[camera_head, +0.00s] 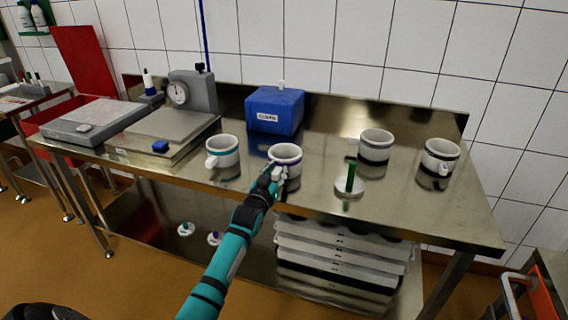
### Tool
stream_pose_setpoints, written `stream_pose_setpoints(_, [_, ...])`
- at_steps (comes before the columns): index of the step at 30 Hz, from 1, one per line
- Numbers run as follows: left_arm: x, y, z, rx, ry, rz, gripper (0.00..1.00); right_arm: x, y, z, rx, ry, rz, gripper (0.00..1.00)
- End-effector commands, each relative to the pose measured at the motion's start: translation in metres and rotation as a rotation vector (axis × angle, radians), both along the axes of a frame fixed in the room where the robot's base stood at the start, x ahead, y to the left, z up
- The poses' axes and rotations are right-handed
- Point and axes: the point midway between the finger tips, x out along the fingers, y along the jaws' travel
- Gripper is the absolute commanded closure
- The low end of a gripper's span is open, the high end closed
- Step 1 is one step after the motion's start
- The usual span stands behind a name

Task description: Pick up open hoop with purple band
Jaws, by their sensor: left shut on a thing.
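The open white hoop with the purple band (286,153) is at the front edge of the steel table, left of its middle. My left gripper (277,173) reaches it from the front and is shut on its near side. The gripper hides part of the hoop's lower front. I cannot tell whether the hoop rests on the table or is slightly lifted. My right gripper is not in view.
A teal-banded hoop (222,152) stands close on the left. Two dark-banded hoops (376,146) (441,157) and a white disc with green handle (350,187) stand right. A blue box (274,108) is behind. The steel table (425,215) is clear at front right.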

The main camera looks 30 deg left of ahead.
Motion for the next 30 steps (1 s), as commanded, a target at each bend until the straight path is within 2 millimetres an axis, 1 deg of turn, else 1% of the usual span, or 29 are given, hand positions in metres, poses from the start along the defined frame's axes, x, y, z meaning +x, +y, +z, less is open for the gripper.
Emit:
stream_pose_setpoints(7, [0.0, 0.0, 0.001, 0.0, -0.002, 0.0, 1.0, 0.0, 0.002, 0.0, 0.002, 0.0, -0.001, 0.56])
stream_pose_setpoints(11, [0.0, 0.0, 0.007, 0.001, -0.003, 0.0, 1.0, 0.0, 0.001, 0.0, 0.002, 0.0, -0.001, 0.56])
stream_pose_setpoints(14, [0.0, 0.0, 0.016, 0.001, -0.005, 0.0, 1.0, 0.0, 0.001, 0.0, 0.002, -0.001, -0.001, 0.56])
stream_pose_setpoints(19, [-0.001, -0.001, 0.04, 0.001, -0.006, 0.0, 1.0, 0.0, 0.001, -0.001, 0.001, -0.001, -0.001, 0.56])
stream_pose_setpoints(20, [-0.009, -0.004, 0.036, -0.001, -0.001, -0.002, 1.0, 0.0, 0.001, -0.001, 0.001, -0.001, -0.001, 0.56])
stream_pose_setpoints(21, [-0.017, -0.008, 0.036, -0.001, 0.0, -0.002, 1.0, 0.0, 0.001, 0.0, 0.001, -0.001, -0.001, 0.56])
stream_pose_setpoints(26, [-0.054, -0.023, 0.04, -0.002, -0.001, -0.001, 1.0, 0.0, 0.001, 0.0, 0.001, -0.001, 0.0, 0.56])
stream_pose_setpoints(30, [-0.09, -0.037, 0.043, -0.001, 0.0, 0.0, 1.0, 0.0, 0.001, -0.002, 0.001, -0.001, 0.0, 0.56])
